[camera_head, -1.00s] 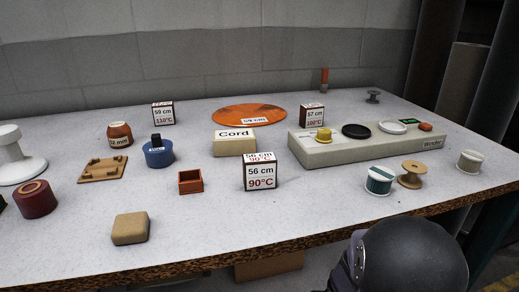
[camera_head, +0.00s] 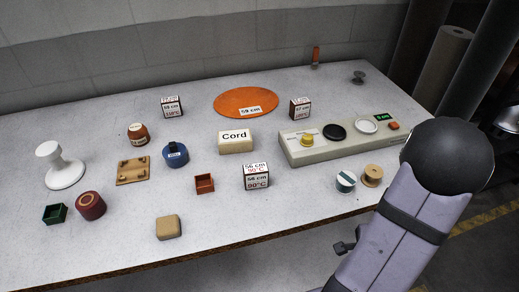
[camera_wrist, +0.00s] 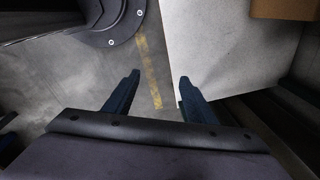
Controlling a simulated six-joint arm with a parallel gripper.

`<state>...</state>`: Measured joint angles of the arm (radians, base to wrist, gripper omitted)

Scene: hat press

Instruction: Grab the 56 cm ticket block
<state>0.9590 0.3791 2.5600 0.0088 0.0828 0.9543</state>
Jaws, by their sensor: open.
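The 56 cm ticket block (camera_head: 256,177) is a white cube with dark edges, marked 56 cm and 90°C in black and red. It stands on the table in the middle front in the head view, clear of its neighbours. My gripper (camera_wrist: 158,82) shows in the wrist view, with two dark blue fingers apart and nothing between them. It points down over the floor and a pale surface. In the head view my arm is at the right front, beyond the table's front edge, well to the right of the block. The block is not in the wrist view.
Close to the block are a small open red-brown box (camera_head: 204,184), the Cord box (camera_head: 236,142), the winder (camera_head: 345,143) and a green-white spool (camera_head: 346,181). Similar 59 cm (camera_head: 172,107) and 57 cm (camera_head: 299,108) blocks stand farther back. The front table near a tan block (camera_head: 169,228) is mostly bare.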

